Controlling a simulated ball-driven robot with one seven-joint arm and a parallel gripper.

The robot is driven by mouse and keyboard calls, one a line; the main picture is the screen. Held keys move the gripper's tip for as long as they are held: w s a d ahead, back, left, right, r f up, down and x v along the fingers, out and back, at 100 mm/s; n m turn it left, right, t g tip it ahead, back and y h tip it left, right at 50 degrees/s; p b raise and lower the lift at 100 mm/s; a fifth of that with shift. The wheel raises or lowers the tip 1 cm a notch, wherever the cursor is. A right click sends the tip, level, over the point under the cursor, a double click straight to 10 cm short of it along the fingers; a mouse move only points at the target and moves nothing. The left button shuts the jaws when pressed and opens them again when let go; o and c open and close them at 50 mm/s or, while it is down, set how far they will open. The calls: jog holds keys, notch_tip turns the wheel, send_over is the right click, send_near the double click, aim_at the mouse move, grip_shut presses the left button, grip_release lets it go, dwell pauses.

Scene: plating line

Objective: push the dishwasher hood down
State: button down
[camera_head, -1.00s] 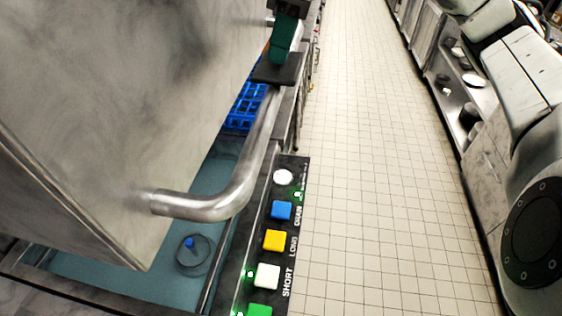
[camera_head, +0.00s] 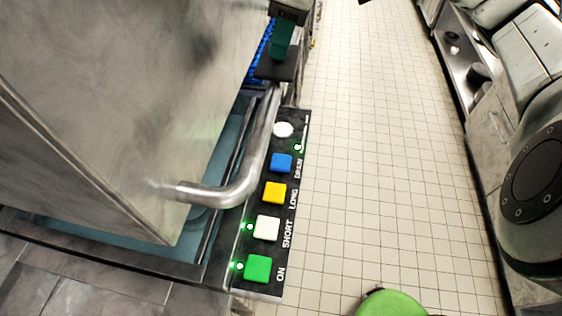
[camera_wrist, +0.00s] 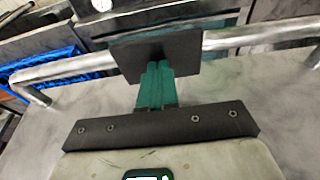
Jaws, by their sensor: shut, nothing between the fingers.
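The dishwasher hood (camera_head: 110,110) is a large grey steel box filling the left of the head view. Its lower edge hangs above the machine's wash tank (camera_head: 195,222), with a gap still showing. A bent steel bar handle (camera_head: 238,185) runs along its front. My gripper (camera_head: 280,54) has green fingers, shut and empty. A dark square plate (camera_head: 275,66) is at the fingertips, over the far part of the handle. In the wrist view the plate (camera_wrist: 155,52) lies across the handle bar (camera_wrist: 225,39); the exact contact is hidden behind it.
A control panel (camera_head: 287,205) with coloured buttons and lit green lamps runs along the machine's front. A blue rack (camera_head: 262,45) shows behind the hood. The tiled floor (camera_head: 385,170) is largely clear. A green round object (camera_head: 390,303) is at the bottom. A counter (camera_head: 485,110) stands right.

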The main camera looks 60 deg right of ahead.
jog(key=s+d+b+x, duration=0.1)
jog(key=s+b+x, duration=0.1)
jog(key=b+x, duration=0.7)
jog(key=s+d+f+b+x, duration=0.1)
jog(key=s+b+x, duration=0.2)
jog(key=b+x, duration=0.6)
jog(key=x, duration=0.7)
jog(key=shift+s+f, duration=0.2)
jog(key=shift+s, duration=0.1)
jog(key=shift+d, duration=0.1)
jog(key=s+d+r+b, duration=0.2)
jog(key=s+b, duration=0.1)
jog(key=s, duration=0.3)
jog(key=s+d+r+b, duration=0.2)
jog(key=s+r+b, duration=0.1)
jog(key=s, duration=0.3)
jog(key=shift+d, duration=0.25)
dwell(0.7)
